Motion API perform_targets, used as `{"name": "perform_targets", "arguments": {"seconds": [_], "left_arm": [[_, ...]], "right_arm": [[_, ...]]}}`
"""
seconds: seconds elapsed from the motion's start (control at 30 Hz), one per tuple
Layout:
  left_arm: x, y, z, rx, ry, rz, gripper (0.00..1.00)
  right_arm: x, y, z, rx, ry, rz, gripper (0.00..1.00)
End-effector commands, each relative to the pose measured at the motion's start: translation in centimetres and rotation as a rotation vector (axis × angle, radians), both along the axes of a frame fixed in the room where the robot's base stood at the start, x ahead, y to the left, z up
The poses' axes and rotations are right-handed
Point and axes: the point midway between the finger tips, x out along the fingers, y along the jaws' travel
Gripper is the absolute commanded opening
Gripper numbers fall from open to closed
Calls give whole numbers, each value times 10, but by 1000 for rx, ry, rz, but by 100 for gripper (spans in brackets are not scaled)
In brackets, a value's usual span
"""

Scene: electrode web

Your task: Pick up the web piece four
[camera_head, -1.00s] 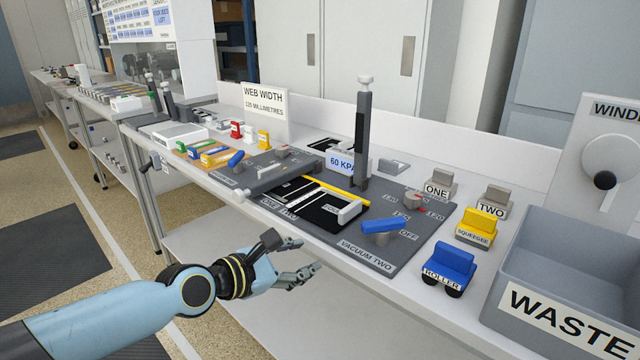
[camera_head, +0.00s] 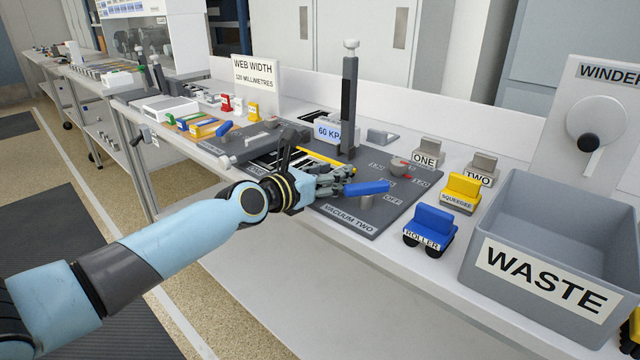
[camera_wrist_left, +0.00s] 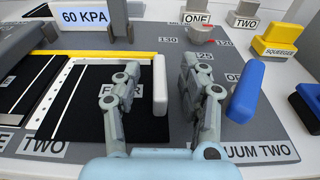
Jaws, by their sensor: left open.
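Web piece four (camera_wrist_left: 85,85) is a black sheet lying flat on the grey vacuum plate (camera_wrist_left: 262,112). Its label is partly hidden by a finger, and a white upright tab (camera_wrist_left: 159,86) stands at its right end. In the wrist view my left gripper (camera_wrist_left: 160,70) is open, with one finger over the sheet and the other over the bare plate. The white tab shows between the fingers; I cannot tell if they touch it. In the head view my left gripper (camera_head: 338,184) hides most of the piece. My right gripper is not in view.
A blue lever (camera_head: 366,188) stands close to the right finger. A yellow bar (camera_wrist_left: 110,55) runs behind the web pieces, with a grey post (camera_head: 348,105) beyond. The blue roller (camera_head: 428,226), yellow squeegee (camera_head: 461,190) and grey waste bin (camera_head: 500,205) are to the right.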

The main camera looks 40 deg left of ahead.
Motion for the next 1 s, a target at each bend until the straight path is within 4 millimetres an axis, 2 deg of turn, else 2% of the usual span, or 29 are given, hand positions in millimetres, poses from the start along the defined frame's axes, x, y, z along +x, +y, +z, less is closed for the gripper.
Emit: {"name": "perform_targets", "arguments": {"seconds": [0.1, 0.33, 0.67, 1.0], "left_arm": [[11, -1, -2, 1, 0, 0, 42], [13, -1, -1, 2, 0, 0, 42], [12, -1, -1, 2, 0, 0, 0], [12, -1, 0, 2, 0, 0, 0]], "right_arm": [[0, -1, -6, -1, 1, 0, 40], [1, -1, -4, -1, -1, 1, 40], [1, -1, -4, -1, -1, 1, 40], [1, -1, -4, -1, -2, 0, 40]]}}
